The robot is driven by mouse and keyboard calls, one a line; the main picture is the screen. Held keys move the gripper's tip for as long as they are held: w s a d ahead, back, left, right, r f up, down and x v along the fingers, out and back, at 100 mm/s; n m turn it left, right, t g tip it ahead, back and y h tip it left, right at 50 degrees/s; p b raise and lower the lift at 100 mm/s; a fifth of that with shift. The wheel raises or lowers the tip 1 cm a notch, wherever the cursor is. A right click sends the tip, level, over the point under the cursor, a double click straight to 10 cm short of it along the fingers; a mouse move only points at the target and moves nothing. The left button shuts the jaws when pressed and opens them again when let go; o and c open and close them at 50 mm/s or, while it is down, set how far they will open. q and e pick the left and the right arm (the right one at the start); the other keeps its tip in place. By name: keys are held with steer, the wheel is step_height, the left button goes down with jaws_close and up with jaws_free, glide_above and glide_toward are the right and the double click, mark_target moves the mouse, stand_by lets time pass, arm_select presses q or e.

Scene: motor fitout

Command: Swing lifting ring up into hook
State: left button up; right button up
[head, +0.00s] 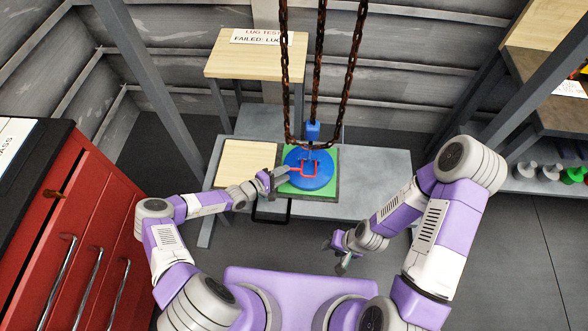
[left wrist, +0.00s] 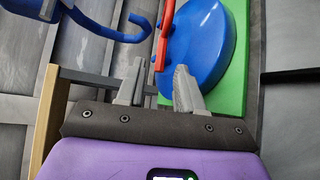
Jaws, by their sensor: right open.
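A blue round motor body (head: 312,181) sits on a green pad (head: 331,158) on the grey bench. The red lifting ring (head: 303,171) is at its top; in the left wrist view the ring (left wrist: 165,38) stands out from the blue face. A blue hook (left wrist: 120,36) is apart from the ring; its block (head: 313,131) hangs on a chain above the motor. My left gripper (head: 284,176) is at the ring's left. In its wrist view the fingers (left wrist: 160,80) are apart, with the ring's lower end between their tips; contact is unclear. My right gripper (head: 341,258) is open and empty, in front of the bench.
Rusty chains (head: 285,80) hang in a loop around the hook. A wooden panel (head: 247,163) lies left of the pad; the grey bench (head: 375,175) is bare at right. A wooden stand (head: 240,62) with a sign is behind. A red cabinet (head: 75,230) stands at left.

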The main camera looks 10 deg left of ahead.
mark_target(294, 169)
arm_select(q)
steer(key=b+x, duration=0.1)
steer(key=x, duration=0.3)
steer(key=shift+d+f+b, duration=0.2)
steer(key=shift+b, duration=0.2)
steer(key=shift+w+d+f, duration=0.1)
steer(key=shift+w+d, duration=0.3)
steer(key=shift+w, duration=0.05)
jaws_close()
